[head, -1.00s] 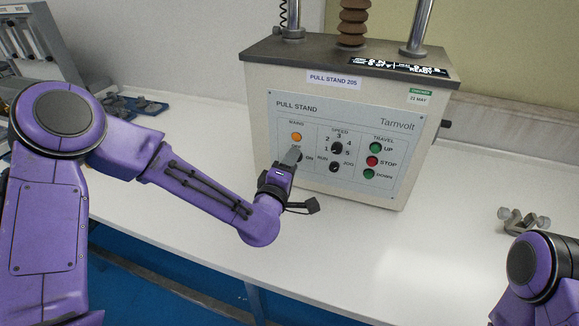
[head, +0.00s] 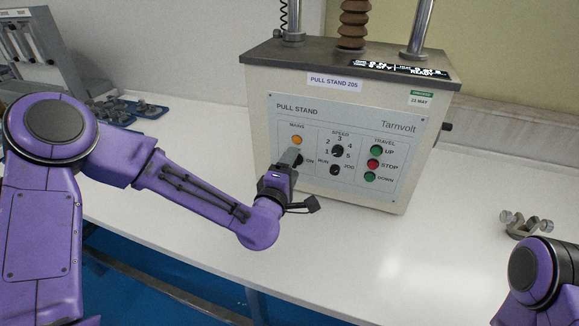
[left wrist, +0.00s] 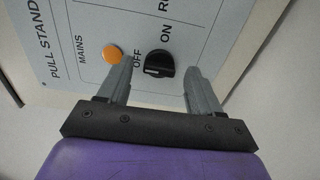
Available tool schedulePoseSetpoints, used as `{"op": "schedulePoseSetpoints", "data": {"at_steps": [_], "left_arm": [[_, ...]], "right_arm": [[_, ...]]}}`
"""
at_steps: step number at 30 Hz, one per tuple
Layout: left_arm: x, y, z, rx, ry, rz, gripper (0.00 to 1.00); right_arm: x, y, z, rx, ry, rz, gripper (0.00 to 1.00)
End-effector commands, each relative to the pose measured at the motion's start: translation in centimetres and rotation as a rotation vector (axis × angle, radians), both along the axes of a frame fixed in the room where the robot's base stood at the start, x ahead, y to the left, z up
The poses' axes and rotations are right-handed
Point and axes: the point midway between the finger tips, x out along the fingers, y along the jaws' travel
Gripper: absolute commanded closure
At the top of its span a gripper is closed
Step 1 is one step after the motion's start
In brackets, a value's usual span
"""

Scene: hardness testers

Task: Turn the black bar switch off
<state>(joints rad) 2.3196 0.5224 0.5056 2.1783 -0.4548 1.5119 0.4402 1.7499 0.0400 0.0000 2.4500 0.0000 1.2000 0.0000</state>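The black bar switch (left wrist: 160,65) sits on the panel under the orange mains lamp (left wrist: 113,54), between the OFF and ON labels in the left wrist view. In the head view my gripper hides it. The lamp also shows orange in the head view (head: 297,140). My left gripper (left wrist: 161,66) is open, with one finger on each side of the switch and visible gaps. It also shows at the panel in the head view (head: 291,160). I cannot tell the switch's exact setting. My right gripper is out of view; only part of that arm shows.
The pull stand (head: 258,110) stands on the white bench (head: 330,260). Speed knob (head: 337,151), run/jog knob (head: 335,170) and red stop button (head: 373,164) lie right of the gripper. A metal clamp (head: 521,226) lies at right; a blue tray (head: 150,110) at left.

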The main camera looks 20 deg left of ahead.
Motion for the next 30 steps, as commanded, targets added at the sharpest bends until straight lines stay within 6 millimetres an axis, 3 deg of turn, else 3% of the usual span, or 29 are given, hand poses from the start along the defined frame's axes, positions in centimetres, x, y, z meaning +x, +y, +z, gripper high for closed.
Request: {"op": "schedulePoseSetpoints", "data": {"at_steps": [8,11,19,21,22,30], "left_arm": [[-0.1,-0.1,0.0,0.001,-0.002,-0.002,0.36],[-1.1,-0.1,0.0,0.001,-0.002,-0.003,0.36],[-8.1,0.2,-0.2,0.001,-0.001,-0.004,0.36],[-8.8,0.2,1.0,0.009,0.003,-0.001,0.36],[-9.1,0.2,0.9,0.009,0.004,-0.001,0.36],[-10.5,0.4,0.2,0.001,0.000,-0.001,0.36]], "right_arm": [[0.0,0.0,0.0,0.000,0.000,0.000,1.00],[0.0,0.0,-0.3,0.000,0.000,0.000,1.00],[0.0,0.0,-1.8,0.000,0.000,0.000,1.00],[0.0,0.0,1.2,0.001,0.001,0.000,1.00],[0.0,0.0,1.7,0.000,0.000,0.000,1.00],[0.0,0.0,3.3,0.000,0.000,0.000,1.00]]}}
